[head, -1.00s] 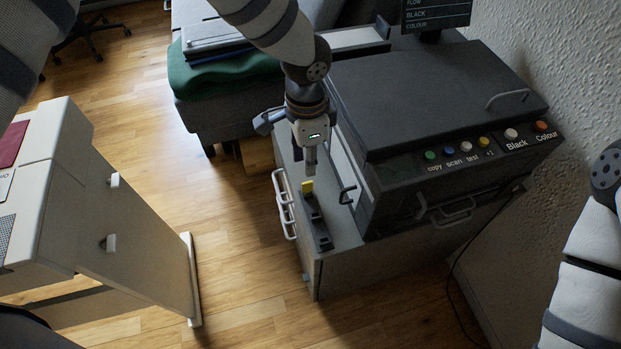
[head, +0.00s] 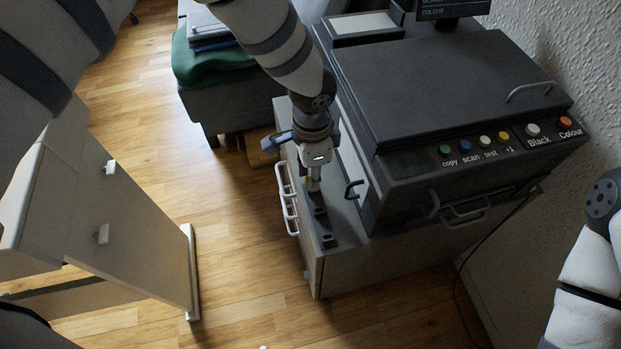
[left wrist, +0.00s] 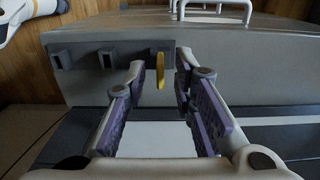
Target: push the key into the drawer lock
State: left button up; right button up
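A yellow key (left wrist: 160,71) stands upright at one end of a dark strip with several raised blocks (left wrist: 108,59). In the head view this strip (head: 325,228) lies on top of the low grey cabinet, beside the copier. My left gripper (head: 314,186) points down at the strip's far end and mostly hides the key there. In the left wrist view my left gripper (left wrist: 160,72) is open, with a finger on each side of the key and gaps showing. I cannot make out a drawer lock. My right arm shows at the right edge; its gripper is out of view.
White handles (head: 287,200) stick out from the cabinet's left side. A pale cabinet (head: 120,225) stands at the left, with open floor (head: 235,250) between.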

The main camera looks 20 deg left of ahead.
pick_arm(q)
grip_shut()
jog(key=shift+r, duration=0.25)
pick_arm(e)
jog(key=shift+w+r, duration=0.1)
jog(key=shift+r, duration=0.05)
pick_arm(q)
jog(key=shift+r, duration=0.3)
pick_arm(e)
jog(key=shift+w+r, duration=0.15)
pick_arm(q)
jog(key=shift+r+p, duration=0.5)
jog(key=shift+r, duration=0.1)
pick_arm(e)
jog(key=shift+w+r, duration=0.25)
jog(key=shift+r, duration=0.05)
pick_arm(q)
jog(key=shift+r+p, duration=1.05)
jog(key=shift+r, duration=1.45)
pick_arm(e)
jog(key=shift+w+r+t, duration=0.5)
jog(key=shift+w+r, duration=0.5)
jog(key=shift+r, duration=0.1)
pick_arm(q)
jog(key=shift+f, duration=0.1)
